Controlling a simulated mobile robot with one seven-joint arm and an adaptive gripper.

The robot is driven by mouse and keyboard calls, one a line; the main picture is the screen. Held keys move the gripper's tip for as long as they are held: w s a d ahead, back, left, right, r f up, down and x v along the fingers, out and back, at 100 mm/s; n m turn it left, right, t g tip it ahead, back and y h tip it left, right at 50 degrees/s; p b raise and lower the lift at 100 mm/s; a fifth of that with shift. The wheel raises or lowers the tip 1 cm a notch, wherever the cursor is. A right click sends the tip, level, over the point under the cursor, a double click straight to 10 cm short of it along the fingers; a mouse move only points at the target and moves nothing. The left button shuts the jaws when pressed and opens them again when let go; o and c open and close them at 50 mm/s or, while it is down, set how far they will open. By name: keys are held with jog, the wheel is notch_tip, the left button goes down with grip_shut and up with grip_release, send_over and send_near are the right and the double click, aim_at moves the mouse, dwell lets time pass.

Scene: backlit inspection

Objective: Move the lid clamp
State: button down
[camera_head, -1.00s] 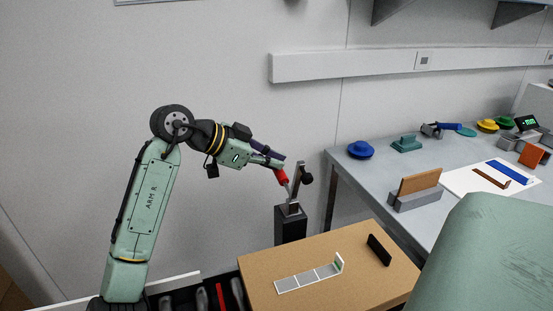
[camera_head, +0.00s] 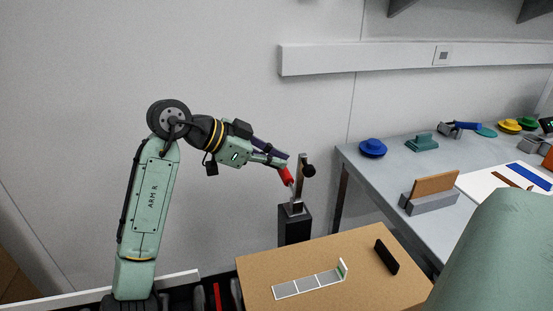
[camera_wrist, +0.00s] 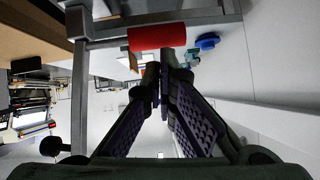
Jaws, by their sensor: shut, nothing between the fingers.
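The lid clamp has a red handle (camera_head: 286,175) on a tilted metal lever, beside an upright metal bar (camera_head: 300,176) with a black knob (camera_head: 309,171). It stands on a dark post (camera_head: 294,226) behind the brown table. My gripper (camera_head: 281,162) is at the upper end of the red handle. In the wrist view, my gripper's fingers (camera_wrist: 163,72) are closed together just below the red handle (camera_wrist: 157,37), with nothing between them. I cannot tell whether the fingertips touch the handle. The black knob (camera_wrist: 53,146) shows at the lower left there.
A brown table (camera_head: 375,295) with a segmented grey strip (camera_head: 308,283) and a black block (camera_head: 386,257) is in front. A grey bench (camera_head: 372,188) at the right holds a blue knob (camera_head: 372,148) and a card holder (camera_head: 432,203). Loose tools lie at the lower left.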

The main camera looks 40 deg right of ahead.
jog(key=v, duration=0.7)
jog(key=shift+w+a, duration=0.15)
jog(key=shift+a, duration=0.1)
jog(key=shift+r, duration=0.15)
